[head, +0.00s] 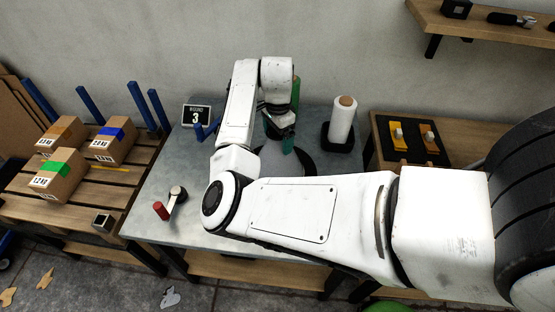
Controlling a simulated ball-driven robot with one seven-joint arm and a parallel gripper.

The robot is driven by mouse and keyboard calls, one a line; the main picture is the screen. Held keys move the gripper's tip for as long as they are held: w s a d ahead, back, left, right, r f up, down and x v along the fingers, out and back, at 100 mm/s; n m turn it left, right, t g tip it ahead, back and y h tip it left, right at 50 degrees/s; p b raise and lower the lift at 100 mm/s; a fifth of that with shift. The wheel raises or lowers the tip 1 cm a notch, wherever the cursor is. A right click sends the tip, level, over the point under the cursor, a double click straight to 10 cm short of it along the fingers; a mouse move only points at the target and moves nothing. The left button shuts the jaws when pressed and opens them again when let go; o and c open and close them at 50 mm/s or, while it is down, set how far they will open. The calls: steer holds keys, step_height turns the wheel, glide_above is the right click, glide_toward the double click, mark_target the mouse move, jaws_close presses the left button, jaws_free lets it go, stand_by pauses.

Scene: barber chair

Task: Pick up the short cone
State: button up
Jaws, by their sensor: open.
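My gripper (279,126) points down over the middle of the grey table, and the picture shows its jaws only small and partly hidden by the arm. Green material (288,142) shows just below and beside the jaws, and more green (300,103) stands behind the wrist; I cannot tell its full shape. A pale round piece (290,166) on a dark round base (305,165) lies under it, partly covered by my arm. I cannot tell for sure which of these is the short cone, or whether the gripper touches it.
A white roll (342,122) stands on a black base to the right. A small sign (197,115) stands at the back left of the grey table (165,225). A red-handled tool (161,210) lies at the left.

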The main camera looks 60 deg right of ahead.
steer(key=shift+c, duration=0.2)
jaws_close()
stand_by(0.6)
